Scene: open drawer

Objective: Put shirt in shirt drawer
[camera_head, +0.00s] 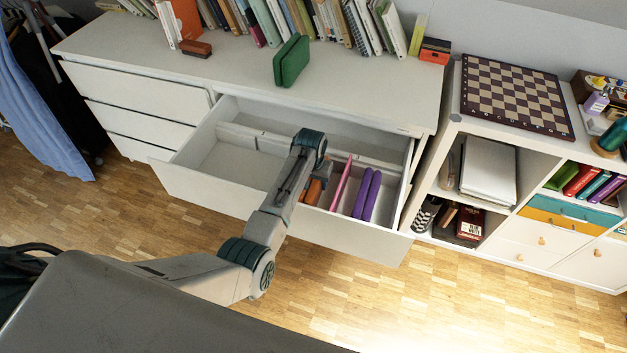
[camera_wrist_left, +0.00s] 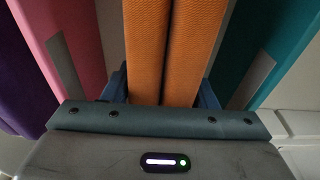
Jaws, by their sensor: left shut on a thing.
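The shirt drawer (camera_head: 225,180) is pulled out of the white dresser. My left gripper (camera_head: 316,178) reaches down into its right part, shut on a folded orange shirt (camera_head: 313,192). In the left wrist view the orange shirt (camera_wrist_left: 168,50) stands upright between the fingers (camera_wrist_left: 162,92), with its fold facing the camera. In the head view a pink folded item (camera_head: 341,182) and purple folded items (camera_head: 367,195) stand upright to its right. The arm hides part of the orange shirt; whether it touches the drawer floor is not clear. My right gripper is not in view.
A green folded item (camera_head: 291,60) stands on the dresser top (camera_head: 235,75), near a row of books. The drawer's left part is empty. The left wrist view shows a teal surface (camera_wrist_left: 270,50) right of the gripper. A shelf unit with a chessboard (camera_head: 515,95) stands at right.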

